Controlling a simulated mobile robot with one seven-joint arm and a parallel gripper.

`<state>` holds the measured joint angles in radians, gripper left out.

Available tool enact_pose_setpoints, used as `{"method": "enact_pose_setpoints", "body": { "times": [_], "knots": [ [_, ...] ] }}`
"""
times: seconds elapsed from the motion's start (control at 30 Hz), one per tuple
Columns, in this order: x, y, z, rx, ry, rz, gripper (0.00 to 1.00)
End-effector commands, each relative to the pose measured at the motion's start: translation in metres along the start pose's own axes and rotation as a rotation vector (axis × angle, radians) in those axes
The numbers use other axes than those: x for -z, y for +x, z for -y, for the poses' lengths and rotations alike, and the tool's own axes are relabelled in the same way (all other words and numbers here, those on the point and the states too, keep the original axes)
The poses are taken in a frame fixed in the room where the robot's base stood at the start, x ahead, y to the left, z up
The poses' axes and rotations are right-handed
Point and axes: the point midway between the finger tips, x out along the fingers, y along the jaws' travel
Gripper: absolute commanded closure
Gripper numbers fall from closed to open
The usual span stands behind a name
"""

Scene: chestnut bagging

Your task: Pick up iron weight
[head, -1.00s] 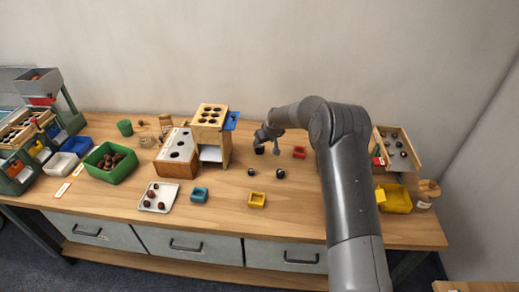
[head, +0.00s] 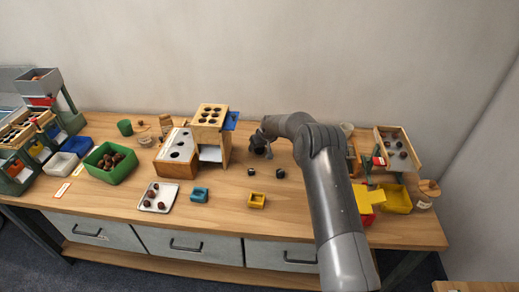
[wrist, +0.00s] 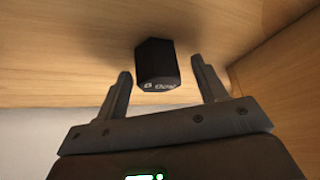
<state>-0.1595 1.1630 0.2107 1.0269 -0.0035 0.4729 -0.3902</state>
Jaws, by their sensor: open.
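The iron weight (wrist: 157,64) is a dark, faceted block with small pale markings on its face, seen in the wrist view. It stands on the wooden table, between and a little beyond the two fingertips of my gripper (wrist: 161,68). My gripper is open, with a gap showing on each side of the weight. In the head view my gripper (head: 263,150) is low over the table, right of the wooden stand, and largely hides what is under it.
A yellow block (head: 257,201) and a teal block (head: 200,195) stand nearer the front edge. The wooden stand (head: 226,150) is close on the left. A yellow bin (head: 396,200) is at right.

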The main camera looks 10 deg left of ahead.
Motion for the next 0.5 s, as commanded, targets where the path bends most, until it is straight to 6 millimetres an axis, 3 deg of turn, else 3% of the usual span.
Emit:
{"method": "enact_pose_setpoints", "body": {
  "times": [0.07, 0.5],
  "knots": [
    [0.0001, -0.0002, 0.0, 0.0, 0.0, 0.0, 0.35],
    [0.0001, -0.0005, -0.0002, 0.0, 0.0, 0.0, 0.71]
  ]
}}
